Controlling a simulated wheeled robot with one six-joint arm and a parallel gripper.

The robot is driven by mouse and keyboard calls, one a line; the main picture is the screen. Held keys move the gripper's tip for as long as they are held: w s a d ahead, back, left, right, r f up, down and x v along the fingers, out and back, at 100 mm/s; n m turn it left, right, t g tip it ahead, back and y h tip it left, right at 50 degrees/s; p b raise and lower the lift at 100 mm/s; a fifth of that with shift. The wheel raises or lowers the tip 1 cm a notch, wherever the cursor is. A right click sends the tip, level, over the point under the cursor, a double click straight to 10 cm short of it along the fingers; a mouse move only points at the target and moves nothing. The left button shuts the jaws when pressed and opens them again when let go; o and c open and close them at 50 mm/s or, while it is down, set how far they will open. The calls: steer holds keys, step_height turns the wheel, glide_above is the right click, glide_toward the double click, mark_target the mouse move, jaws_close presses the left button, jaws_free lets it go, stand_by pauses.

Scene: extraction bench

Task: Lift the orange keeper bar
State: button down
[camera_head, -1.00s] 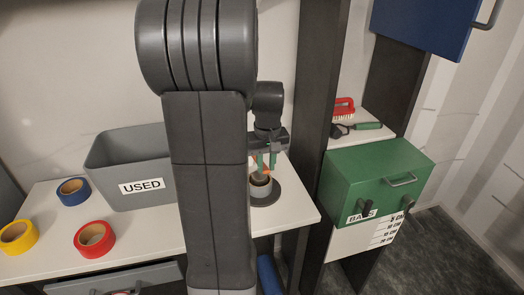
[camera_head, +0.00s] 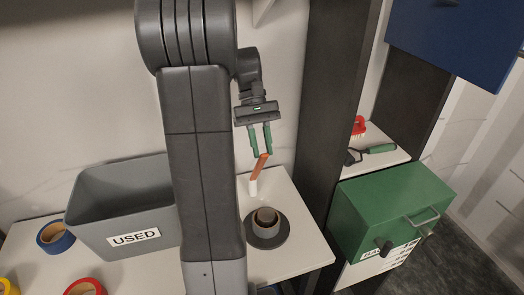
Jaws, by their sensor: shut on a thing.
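My gripper (camera_head: 261,153) hangs above the bench, its two green fingers shut on the upper end of an orange keeper bar (camera_head: 258,168). The bar is tilted, with its white lower end (camera_head: 253,188) pointing down and to the left. It is in the air and appears clear of the round grey cup (camera_head: 266,222), which stands on a dark round base (camera_head: 281,236) on the white bench. The cup's open top shows, with nothing orange in it. The fingertips cover part of the bar's upper end.
A grey bin labelled USED (camera_head: 95,215) stands to the left, with a blue tape roll (camera_head: 55,237) beside it. A dark upright post (camera_head: 335,110) rises close on the right. A green cabinet (camera_head: 385,205) is beyond the post. The bench's right end is bare around the base.

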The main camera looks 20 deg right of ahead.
steer(key=shift+w+r+g, duration=0.2)
steer(key=shift+w+g, duration=0.1)
steer(key=shift+w, duration=0.3)
steer(key=c, duration=1.2)
jaws_free()
steer(key=shift+c, duration=0.2)
